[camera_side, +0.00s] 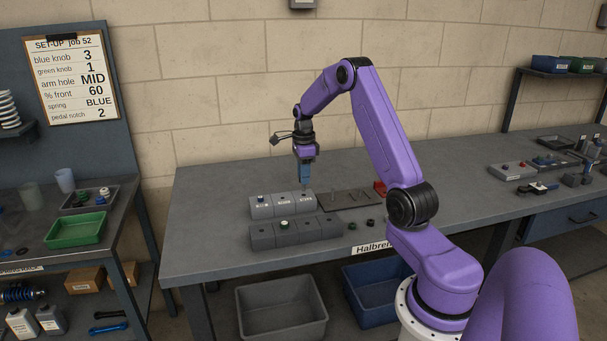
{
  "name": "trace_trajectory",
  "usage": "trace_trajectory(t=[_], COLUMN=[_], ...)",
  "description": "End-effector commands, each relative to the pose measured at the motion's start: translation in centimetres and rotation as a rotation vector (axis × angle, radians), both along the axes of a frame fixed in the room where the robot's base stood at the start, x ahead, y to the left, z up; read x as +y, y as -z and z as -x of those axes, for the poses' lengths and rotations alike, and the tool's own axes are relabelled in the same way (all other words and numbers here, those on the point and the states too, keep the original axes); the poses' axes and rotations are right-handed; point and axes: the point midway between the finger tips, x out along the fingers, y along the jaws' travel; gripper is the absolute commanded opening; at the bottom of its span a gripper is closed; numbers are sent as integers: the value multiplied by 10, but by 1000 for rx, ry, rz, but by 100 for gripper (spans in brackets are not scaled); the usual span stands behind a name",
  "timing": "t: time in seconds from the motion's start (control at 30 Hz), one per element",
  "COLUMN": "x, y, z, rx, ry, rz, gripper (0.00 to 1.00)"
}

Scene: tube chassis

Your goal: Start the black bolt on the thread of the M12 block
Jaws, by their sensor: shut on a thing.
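My gripper (305,181) points straight down above the right end of the back row of light grey blocks (273,212). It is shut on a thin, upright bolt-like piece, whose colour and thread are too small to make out. The piece's lower end is close to the block top; I cannot tell whether it touches. The light grey blocks carry small white labels, too small to read, so I cannot tell which is the M12 block. A blue-topped part (261,199) sits on the leftmost block.
A dark tray (350,198) with upright pins lies to the right, near a red box (380,187). Small dark rings (352,227) lie on the bench (215,240), clear at left.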

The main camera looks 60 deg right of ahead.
Motion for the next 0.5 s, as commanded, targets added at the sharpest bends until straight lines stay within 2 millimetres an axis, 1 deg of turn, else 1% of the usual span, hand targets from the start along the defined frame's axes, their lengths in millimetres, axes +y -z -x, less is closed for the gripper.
trace_trajectory(t=[0.17, 0.5], x=[0, 0], y=[1, 10], z=[0, 0], rx=[0, 1], ry=[0, 0], rz=[0, -1], gripper=[0, 0])
